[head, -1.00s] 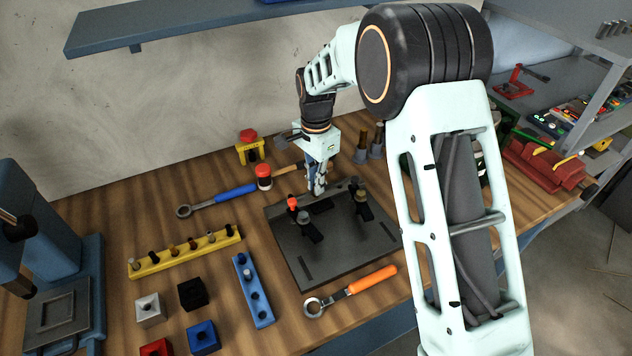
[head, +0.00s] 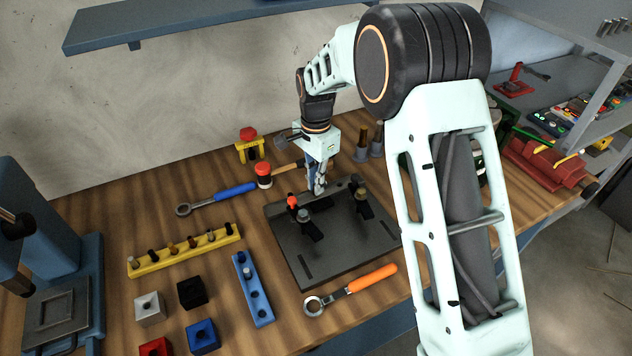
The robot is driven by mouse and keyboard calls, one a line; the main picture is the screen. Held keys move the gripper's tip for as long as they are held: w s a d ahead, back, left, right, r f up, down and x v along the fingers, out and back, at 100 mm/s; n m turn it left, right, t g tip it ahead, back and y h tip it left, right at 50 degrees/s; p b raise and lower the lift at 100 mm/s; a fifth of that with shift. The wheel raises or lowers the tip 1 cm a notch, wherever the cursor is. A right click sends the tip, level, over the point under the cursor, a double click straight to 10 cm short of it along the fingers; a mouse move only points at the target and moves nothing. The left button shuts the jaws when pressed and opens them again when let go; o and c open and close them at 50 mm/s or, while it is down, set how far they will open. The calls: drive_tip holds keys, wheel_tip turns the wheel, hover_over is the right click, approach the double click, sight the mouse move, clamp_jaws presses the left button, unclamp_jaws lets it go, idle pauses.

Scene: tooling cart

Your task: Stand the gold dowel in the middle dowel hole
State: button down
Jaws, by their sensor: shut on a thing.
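My gripper (head: 318,188) points down at the back edge of the dark fixture plate (head: 345,255), between the plate's two clamps. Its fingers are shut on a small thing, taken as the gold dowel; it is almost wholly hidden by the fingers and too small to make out. I cannot tell whether its lower end is above a hole or in one. The middle dowel hole cannot be made out; the fingers cover that part of the plate.
An orange-tipped clamp (head: 292,202) and a darker clamp (head: 360,196) flank my gripper. A red-headed hammer (head: 263,173) lies behind left. A yellow rack (head: 185,252) with several pins, a blue block (head: 254,290) and an orange-handled wrench (head: 371,279) lie nearer. The plate's front is clear.

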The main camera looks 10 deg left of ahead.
idle(0.3)
drive_tip(key=c, duration=2)
unclamp_jaws()
drive_tip(key=shift+o, duration=0.9)
drive_tip(key=shift+o, duration=1.4)
drive_tip(key=shift+r+p, duration=1.85)
drive_tip(key=shift+r, duration=1.15)
